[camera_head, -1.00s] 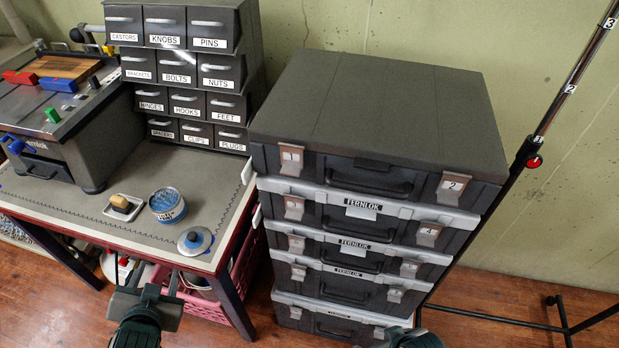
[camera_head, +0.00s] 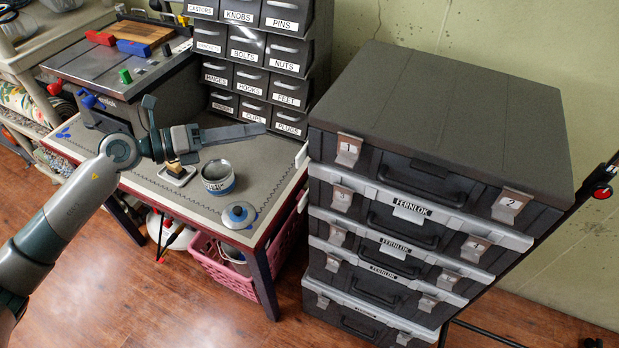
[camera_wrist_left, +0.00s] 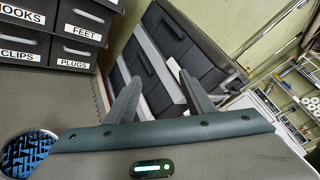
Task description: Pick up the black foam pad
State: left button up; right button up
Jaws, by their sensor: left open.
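I cannot pick out the black foam pad for certain. A small white dish (camera_head: 164,176) on the grey bench top holds a tan block (camera_head: 175,169) with a dark part by it, too small to tell. My left gripper (camera_head: 252,130) is above the bench, level with the lower drawers, pointing right; it is empty. In the left wrist view its two fingers (camera_wrist_left: 160,90) are apart, with the case stack beyond them. A round tin (camera_head: 219,187) stands right of the dish, below the gripper. My right gripper is not in view.
A lidded round thing (camera_head: 239,214) lies near the bench's front corner. A tall stack of dark cases (camera_head: 440,130) stands to the right. A pink crate (camera_head: 220,265) is under the bench.

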aim_at(172, 164)
pick_arm(q)
jog(key=w+a+f+g+y, duration=0.1)
jog(key=a+y, duration=0.5)
jog(key=a, duration=0.8)
jog(key=w+a+f+m+g+y, duration=0.1)
jog(key=a+y, duration=0.5)
jog(key=a, duration=0.8)
jog(key=shift+f+g, duration=0.8)
jog(key=shift+f, duration=0.15)
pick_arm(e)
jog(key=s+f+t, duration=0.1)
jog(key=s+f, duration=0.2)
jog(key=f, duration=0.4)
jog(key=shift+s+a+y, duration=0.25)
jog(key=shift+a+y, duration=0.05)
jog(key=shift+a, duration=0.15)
pick_arm(q)
jog(key=shift+w+f, duration=0.1)
jog(key=shift+w, duration=0.05)
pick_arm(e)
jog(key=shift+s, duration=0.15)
